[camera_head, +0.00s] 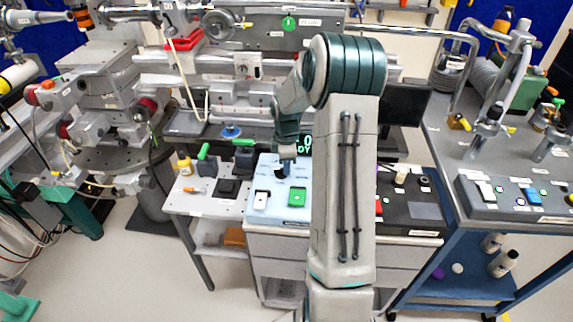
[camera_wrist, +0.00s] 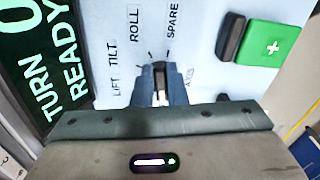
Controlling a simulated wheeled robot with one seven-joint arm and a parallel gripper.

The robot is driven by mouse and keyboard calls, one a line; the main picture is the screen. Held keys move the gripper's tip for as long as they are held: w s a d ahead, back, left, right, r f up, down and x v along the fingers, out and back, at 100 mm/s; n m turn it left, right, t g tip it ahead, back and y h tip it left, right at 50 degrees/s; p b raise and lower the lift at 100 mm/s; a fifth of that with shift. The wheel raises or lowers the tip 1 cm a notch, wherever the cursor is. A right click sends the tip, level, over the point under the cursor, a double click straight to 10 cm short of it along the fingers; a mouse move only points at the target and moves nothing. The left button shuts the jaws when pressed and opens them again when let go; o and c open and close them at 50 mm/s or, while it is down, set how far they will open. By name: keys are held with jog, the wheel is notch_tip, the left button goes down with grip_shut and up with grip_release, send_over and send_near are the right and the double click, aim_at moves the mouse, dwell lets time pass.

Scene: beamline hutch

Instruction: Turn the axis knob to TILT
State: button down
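The axis knob (camera_wrist: 160,72) is a small dark knob on a pale blue panel (camera_wrist: 105,40) in the wrist view. Around it are the labels LIFT, TILT, ROLL and SPARE with short tick marks, and AXIS is printed beside it. My gripper (camera_wrist: 160,82) has its two narrow fingers on either side of the knob, with no clear gap, and appears shut on it. The fingers and gripper body hide much of the knob, so which label it points at is not clear. In the head view, my gripper (camera_head: 284,168) is over the panel (camera_head: 272,180), partly behind my arm.
A black display (camera_wrist: 45,65) shows green text including TURN and READY. The panel also carries a white switch (camera_head: 262,199) and a green button (camera_head: 297,197). Grey benches stand either side.

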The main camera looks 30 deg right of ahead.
jog(key=shift+m, duration=0.3)
jog(key=m, duration=0.2)
jog(key=m+b, duration=0.2)
jog(key=m, duration=0.1)
jog(key=shift+s+a+m, duration=0.3)
jog(key=m, duration=0.2)
jog(key=m+b, duration=0.1)
jog(key=m, duration=0.3)
jog(key=shift+s+a, duration=0.15)
jog(key=shift+a, duration=0.25)
jog(key=m, duration=0.6)
jog(key=shift+a+r+m+b, duration=0.1)
jog(key=shift+a+m+b, duration=0.2)
jog(key=shift+a+b, duration=0.1)
jog(key=m, duration=0.4)
jog(key=shift+w+a+m, duration=0.2)
jog(key=shift+w+m, duration=0.15)
jog(key=shift+m, duration=0.05)
jog(key=c, duration=1.4)
grip_release()
jog(key=shift+c, duration=0.2)
